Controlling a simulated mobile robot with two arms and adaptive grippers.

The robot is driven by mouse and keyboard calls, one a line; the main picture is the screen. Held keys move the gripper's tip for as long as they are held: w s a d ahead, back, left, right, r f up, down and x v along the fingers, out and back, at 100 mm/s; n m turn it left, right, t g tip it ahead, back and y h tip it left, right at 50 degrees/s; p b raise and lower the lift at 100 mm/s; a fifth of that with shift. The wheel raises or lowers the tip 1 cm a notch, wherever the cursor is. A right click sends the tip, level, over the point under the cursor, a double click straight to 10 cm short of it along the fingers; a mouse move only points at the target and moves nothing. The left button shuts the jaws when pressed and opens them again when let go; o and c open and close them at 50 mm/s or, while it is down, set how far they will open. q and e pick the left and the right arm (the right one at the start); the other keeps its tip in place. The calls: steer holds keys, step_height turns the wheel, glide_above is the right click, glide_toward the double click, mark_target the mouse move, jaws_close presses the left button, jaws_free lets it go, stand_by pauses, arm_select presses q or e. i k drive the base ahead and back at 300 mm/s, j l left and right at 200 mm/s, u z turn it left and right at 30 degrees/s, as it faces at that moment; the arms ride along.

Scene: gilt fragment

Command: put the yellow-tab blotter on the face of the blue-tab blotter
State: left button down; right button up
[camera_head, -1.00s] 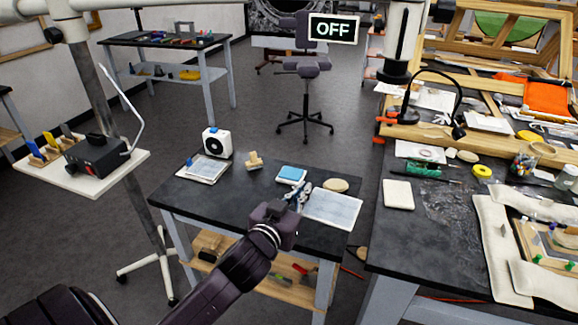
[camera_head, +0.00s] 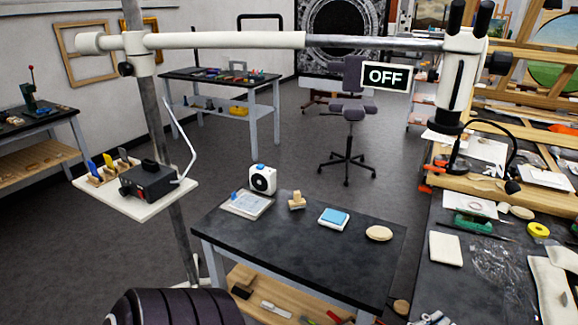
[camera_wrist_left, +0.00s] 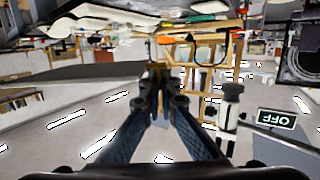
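The blue-tab blotter (camera_head: 250,205), a pale sheet with a small blue tab, lies at the back left of the dark table. A thin grey sheet (camera_wrist_left: 75,77) runs from the fingertips to the left. I take it for the yellow-tab blotter, held up nearly edge-on; I cannot make out its tab clearly. The head view does not show it. My right gripper is not in view.
A white and black device (camera_head: 263,180) stands at the blue-tab blotter's back edge. A wooden block (camera_head: 297,201), a blue-topped pad (camera_head: 334,218) and a pale oval (camera_head: 379,233) are to its right. The front of the dark table (camera_head: 300,255) is clear.

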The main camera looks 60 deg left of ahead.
mark_target(252, 211)
steer(key=k+j+z, duration=0.3)
steer(key=j, duration=0.25)
steer(key=k+j+z, duration=0.35)
steer(key=j, duration=0.2)
steer(key=k+j+z, duration=0.3)
steer(key=j, duration=0.15)
steer(key=i, duration=0.05)
